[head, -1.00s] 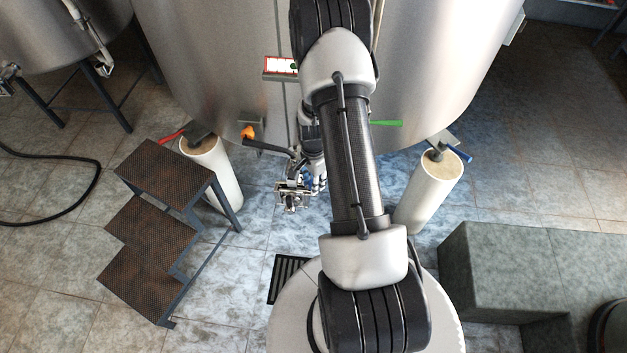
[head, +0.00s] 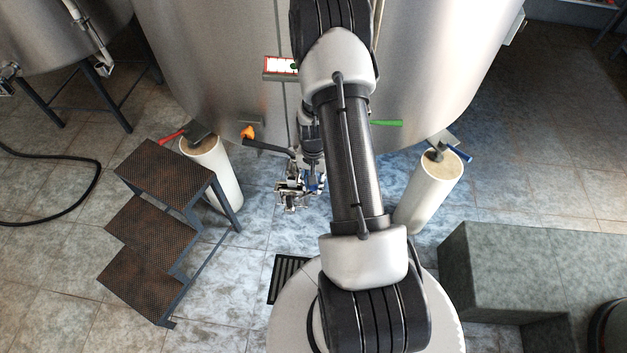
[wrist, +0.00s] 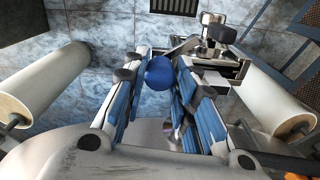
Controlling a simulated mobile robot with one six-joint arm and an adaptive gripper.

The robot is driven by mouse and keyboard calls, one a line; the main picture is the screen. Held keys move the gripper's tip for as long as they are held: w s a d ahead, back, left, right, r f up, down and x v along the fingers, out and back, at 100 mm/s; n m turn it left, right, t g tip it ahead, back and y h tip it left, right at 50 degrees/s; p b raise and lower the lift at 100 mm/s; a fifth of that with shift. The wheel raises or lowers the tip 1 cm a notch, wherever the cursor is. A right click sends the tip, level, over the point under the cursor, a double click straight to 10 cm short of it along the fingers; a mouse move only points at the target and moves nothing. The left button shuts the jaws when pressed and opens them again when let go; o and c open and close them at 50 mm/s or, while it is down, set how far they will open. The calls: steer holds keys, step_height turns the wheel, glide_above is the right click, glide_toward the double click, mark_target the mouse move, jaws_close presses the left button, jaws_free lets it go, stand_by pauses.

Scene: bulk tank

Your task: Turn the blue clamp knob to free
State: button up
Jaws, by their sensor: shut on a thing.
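The blue clamp knob (wrist: 160,73) is a round blue ball in the wrist view, between the two blue-padded fingers of my gripper (wrist: 162,82). My gripper is shut on it; the fingers hide part of its sides. A metal fitting (wrist: 205,58) with dark knobs lies just beyond and to the right of the knob. In the head view the fitting (head: 291,191) shows low in front of the big steel tank, left of my arm. My forearm and wrist hide much of that spot, and the knob is not clear there.
The steel tank (head: 220,70) stands behind, on pale round legs (head: 216,172) and (head: 430,190). An orange handle (head: 248,131) and a green lever (head: 386,123) stick out from it. Steps (head: 150,230) stand at left, a grey block (head: 520,270) at right. A drain grate (head: 288,275) lies between.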

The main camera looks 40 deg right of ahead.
steer(key=n, duration=0.5)
steer(key=shift+n, duration=0.3)
steer(key=n, duration=0.4)
steer(key=shift+n, duration=0.4)
steer(key=o, duration=1.1)
step_height(320, 180, up, 12)
steer(key=shift+r, duration=0.1)
stand_by(0.5)
